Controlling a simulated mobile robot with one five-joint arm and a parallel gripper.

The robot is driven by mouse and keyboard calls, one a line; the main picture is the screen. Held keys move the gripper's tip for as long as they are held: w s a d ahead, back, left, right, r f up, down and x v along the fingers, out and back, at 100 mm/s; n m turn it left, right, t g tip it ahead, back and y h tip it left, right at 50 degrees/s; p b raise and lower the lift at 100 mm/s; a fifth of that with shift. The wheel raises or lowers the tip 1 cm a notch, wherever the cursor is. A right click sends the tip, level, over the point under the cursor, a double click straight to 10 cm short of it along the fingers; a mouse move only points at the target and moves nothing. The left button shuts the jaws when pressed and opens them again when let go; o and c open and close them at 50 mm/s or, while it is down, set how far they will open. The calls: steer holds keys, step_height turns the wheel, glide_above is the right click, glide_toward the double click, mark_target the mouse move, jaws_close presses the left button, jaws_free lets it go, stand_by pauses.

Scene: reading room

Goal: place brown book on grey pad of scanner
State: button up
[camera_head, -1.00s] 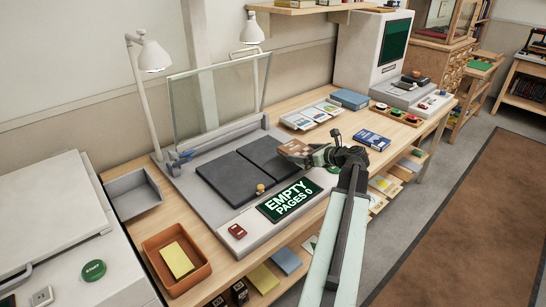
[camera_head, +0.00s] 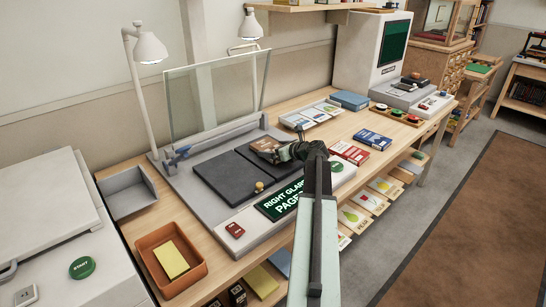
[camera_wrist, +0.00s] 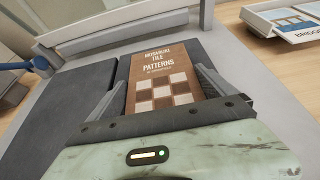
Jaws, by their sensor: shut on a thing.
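The brown book (camera_head: 263,145), titled with tile patterns and a checkered cover, is held between the two fingers of my gripper (camera_head: 278,151). The wrist view shows the book (camera_wrist: 163,75) face up, with a finger of my gripper (camera_wrist: 160,92) along each side. The scanner (camera_head: 225,224) has two dark grey pads, a left pad (camera_head: 222,180) and a right pad (camera_head: 246,153). The book is over the right pad, partly covering it. I cannot tell whether it touches the pad. The left pad is bare in the head view.
A raised glass panel (camera_head: 215,95) and two lamps stand behind the pads. A small brass knob (camera_head: 259,186) sits at the front. The display (camera_head: 283,204) is partly hidden by my arm. A red book (camera_head: 349,153) and a blue book (camera_head: 373,139) lie to the right.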

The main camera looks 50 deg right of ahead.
steer(key=shift+f, duration=0.2)
steer(key=o, duration=1.3)
steer(key=shift+r, duration=0.1)
steer(key=shift+r+p, duration=0.3)
steer(key=shift+p, duration=0.1)
steer(key=p+v, duration=0.4)
steer(key=v, duration=0.7)
steer(key=shift+s, duration=0.55)
